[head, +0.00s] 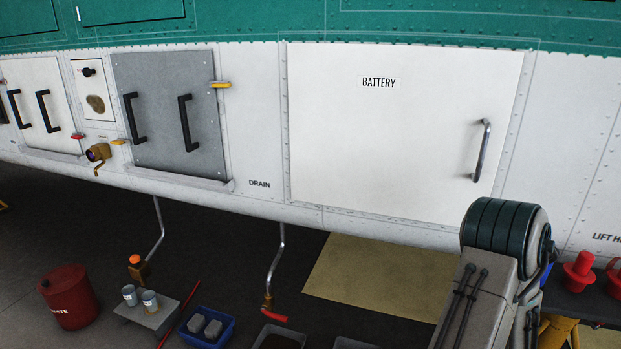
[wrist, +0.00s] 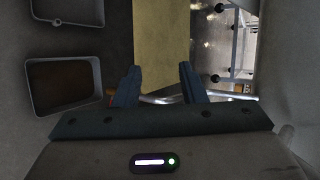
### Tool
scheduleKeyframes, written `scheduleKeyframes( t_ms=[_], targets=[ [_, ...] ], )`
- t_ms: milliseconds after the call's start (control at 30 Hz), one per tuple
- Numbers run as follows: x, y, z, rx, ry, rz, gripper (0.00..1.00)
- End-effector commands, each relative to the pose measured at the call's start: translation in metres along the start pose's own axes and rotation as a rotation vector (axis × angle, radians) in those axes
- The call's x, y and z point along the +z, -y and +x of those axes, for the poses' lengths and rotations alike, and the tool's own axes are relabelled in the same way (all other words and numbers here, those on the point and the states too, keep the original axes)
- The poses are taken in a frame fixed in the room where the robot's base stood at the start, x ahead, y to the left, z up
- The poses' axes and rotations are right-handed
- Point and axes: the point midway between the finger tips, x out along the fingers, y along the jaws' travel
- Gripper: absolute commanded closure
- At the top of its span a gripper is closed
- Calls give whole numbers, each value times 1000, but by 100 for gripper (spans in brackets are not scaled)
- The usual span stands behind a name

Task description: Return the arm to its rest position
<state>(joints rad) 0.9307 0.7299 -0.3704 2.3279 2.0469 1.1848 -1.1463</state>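My gripper (wrist: 158,72) shows in the wrist view with its two dark fingers spread apart. The gap between the fingers holds nothing, so it is open. A tan mat or panel lies beyond the fingers. My arm (head: 490,270) rises at the lower right of the head view, in front of the lower edge of the helicopter's white side. My gripper is outside the head view.
The white battery door (head: 390,150) is shut, with a metal handle (head: 482,150). A grey panel (head: 165,110) has black handles. Below are a red bin (head: 68,297), a blue tray (head: 208,342) and two hanging drain pipes. Grey trays (wrist: 65,85) lie left of my gripper.

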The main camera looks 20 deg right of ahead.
Motion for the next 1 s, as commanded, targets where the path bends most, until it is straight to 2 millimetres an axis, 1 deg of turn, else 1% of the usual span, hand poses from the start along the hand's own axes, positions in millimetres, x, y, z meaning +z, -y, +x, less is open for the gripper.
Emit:
scheduleKeyframes(
  t_ms=[33,67,100,167,200,267,300,367,400,467,500,567,600,667,700,833,900,1000],
  targets=[
    [34,37,-6,2,90,-32,62],
    [54,50,-7,9,144,-47,62],
    [80,66,-10,23,215,-71,62],
    [120,89,-18,49,322,-112,62],
    [147,104,-25,70,393,-144,62],
    [187,123,-39,109,496,-201,62],
    [214,134,-51,139,565,-243,62],
    [251,148,-72,189,658,-313,62],
    [274,156,-86,224,715,-365,62],
    [305,166,-110,278,792,-449,62],
    [323,171,-126,316,836,-510,62],
    [346,178,-151,371,893,-604,62],
    [359,182,-168,408,923,-672,62],
    [376,188,-193,461,958,-780,62],
    [385,192,-209,495,973,-853,62],
    [403,208,-258,583,980,-1108,62],
    [408,219,-282,615,957,-1252,62],
    [411,237,-310,637,896,-1448,62]
  ],
)
